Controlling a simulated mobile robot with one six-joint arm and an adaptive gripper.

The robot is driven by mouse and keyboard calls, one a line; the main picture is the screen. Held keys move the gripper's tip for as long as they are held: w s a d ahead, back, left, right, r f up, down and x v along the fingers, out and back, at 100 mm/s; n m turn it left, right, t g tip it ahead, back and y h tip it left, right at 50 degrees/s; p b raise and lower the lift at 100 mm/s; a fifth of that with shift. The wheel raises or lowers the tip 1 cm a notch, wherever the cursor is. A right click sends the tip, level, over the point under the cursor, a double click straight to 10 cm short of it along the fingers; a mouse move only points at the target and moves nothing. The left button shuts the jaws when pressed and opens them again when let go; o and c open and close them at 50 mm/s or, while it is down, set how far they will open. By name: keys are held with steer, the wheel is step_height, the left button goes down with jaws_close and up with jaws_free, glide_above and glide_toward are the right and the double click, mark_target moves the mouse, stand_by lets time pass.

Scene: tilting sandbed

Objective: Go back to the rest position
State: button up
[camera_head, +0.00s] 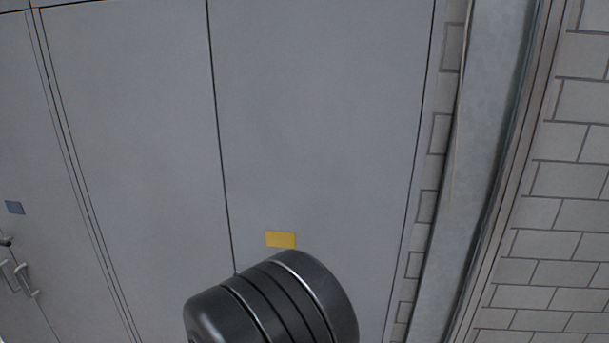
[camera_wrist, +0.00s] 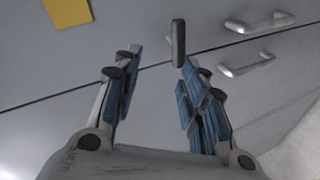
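My gripper (camera_wrist: 158,65) shows in the wrist view, with its blue-padded fingers spread apart and nothing between them. It faces grey cabinet fronts, and a dark upright handle (camera_wrist: 178,44) appears just beyond the right fingertip. I cannot tell how far the handle is from the fingertip. In the head view the gripper itself is not visible; only a dark rounded part, likely of my arm, shows at the bottom centre.
Grey cabinet doors (camera_head: 320,120) fill most of the head view. A yellow label (camera_head: 280,239) is on one door; it also shows in the wrist view (camera_wrist: 68,10). Metal handles (camera_wrist: 260,22) are at upper right in the wrist view. A brick wall (camera_head: 565,180) stands at right.

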steer(key=s+d+r+m+g+y+b, duration=0.2)
steer(key=s+d+r+m+b, duration=0.15)
steer(key=d, duration=0.25)
steer(key=s+d+r+m+g+y+b, duration=0.2)
steer(key=s+d+r+b, duration=0.1)
steer(key=s+d, duration=0.25)
steer(key=s+d+f+m+g+h+b, duration=0.2)
steer(key=s+d+f+m+b, duration=0.1)
steer(key=s+d, duration=0.7)
steer(key=s+d+f+m+g+h+b, duration=0.2)
steer(key=s+d+f+m, duration=0.3)
steer(key=s+d, duration=0.5)
steer(key=s+f+g+b, duration=0.1)
steer(key=s, duration=0.5)
steer(key=shift+d+f+b, duration=0.15)
steer(key=shift+f+b, duration=0.05)
steer(key=shift+b, duration=0.2)
steer(key=shift+m, duration=0.25)
